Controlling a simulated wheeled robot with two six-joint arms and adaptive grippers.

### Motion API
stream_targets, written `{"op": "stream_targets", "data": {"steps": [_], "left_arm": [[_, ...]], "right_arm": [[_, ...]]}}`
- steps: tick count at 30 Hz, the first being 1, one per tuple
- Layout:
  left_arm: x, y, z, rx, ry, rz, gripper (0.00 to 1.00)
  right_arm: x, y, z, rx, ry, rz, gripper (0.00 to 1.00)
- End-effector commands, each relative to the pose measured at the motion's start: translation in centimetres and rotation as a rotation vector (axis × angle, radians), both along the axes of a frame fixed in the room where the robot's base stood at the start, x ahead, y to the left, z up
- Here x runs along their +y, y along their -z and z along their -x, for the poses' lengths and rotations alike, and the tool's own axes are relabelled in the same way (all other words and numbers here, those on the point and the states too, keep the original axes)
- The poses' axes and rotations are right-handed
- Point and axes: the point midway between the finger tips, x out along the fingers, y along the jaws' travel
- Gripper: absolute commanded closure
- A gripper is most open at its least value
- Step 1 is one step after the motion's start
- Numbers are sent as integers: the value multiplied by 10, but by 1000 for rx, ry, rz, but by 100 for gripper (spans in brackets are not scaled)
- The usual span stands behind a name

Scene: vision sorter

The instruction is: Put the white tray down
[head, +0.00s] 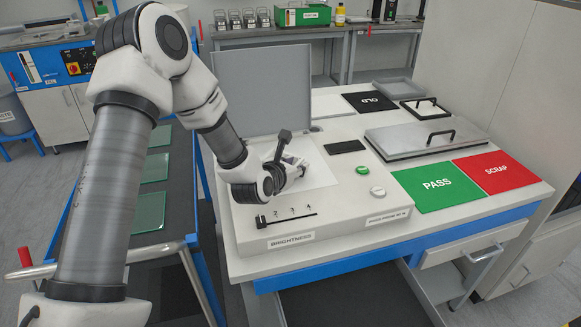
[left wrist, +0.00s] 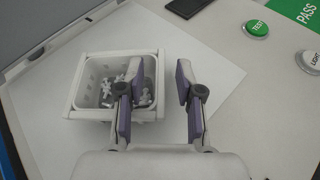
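The white tray (left wrist: 159,100) is a small open box with slotted walls and several small white parts inside. In the left wrist view it appears to stand upright on the pale panel (left wrist: 225,75). My left gripper (left wrist: 159,70) is open, with one finger over the inside of the tray and the other outside, and the tray's right wall between them. A clear gap shows between wall and outer finger. In the head view the left gripper (head: 298,168) is low over the panel and mostly hides the tray. My right gripper is not in view.
A grey upright screen (head: 262,88) stands behind the panel. A green TEST button (head: 362,169) and a white button (head: 377,192) are to the right, then the green PASS mat (head: 437,188) and red SCRAP mat (head: 497,170).

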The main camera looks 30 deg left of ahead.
Motion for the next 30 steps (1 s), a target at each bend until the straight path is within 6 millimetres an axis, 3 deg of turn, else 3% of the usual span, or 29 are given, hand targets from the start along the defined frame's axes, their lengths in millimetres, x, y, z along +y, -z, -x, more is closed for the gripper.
{"op": "stream_targets", "data": {"steps": [1, 5, 12, 16, 30], "left_arm": [[0, -6, 1, 0, 0, 0, 64], [-3, -12, 24, -2, -1, 5, 64], [-11, -36, 82, -2, -1, 7, 64], [-13, -45, 103, -1, 0, 4, 64], [-14, -48, 110, 0, 0, -1, 64]], "right_arm": [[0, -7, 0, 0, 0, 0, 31], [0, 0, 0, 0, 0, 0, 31], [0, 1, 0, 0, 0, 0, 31], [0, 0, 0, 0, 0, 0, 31], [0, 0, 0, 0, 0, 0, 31]]}}
